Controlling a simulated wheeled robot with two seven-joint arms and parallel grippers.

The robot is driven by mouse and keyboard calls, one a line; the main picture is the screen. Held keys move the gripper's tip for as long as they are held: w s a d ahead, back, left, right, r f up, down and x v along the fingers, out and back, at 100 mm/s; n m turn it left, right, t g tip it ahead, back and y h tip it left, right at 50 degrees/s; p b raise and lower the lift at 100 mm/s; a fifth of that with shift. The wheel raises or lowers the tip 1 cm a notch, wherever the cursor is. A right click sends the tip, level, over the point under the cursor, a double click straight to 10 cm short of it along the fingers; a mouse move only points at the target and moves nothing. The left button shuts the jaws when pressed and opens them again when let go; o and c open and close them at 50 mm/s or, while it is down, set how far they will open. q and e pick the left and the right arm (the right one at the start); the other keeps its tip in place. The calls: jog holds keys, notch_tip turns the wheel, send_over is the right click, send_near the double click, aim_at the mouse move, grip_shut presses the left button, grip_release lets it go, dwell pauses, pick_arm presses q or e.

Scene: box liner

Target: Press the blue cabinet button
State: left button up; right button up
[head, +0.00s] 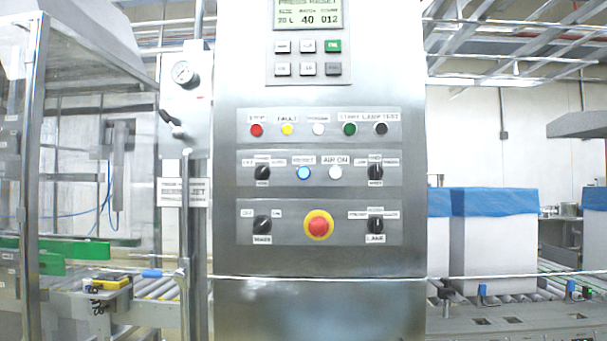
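The blue button (303,173) sits in the middle row of the steel cabinet (230,220), under a small label that seems to read RESET. It looks bright blue with a pale centre. A white button (335,172) is just to its right, and a black rotary switch (263,172) is to its left. Neither of my grippers shows in the head view, and nothing touches or covers the blue button.
A red mushroom button (319,225) on a yellow ring sits below. Red, yellow, white, green and black buttons line the upper row. A gauge (184,72) and pipe stand left. White boxes with blue liners (490,202) stand on a roller conveyor at right.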

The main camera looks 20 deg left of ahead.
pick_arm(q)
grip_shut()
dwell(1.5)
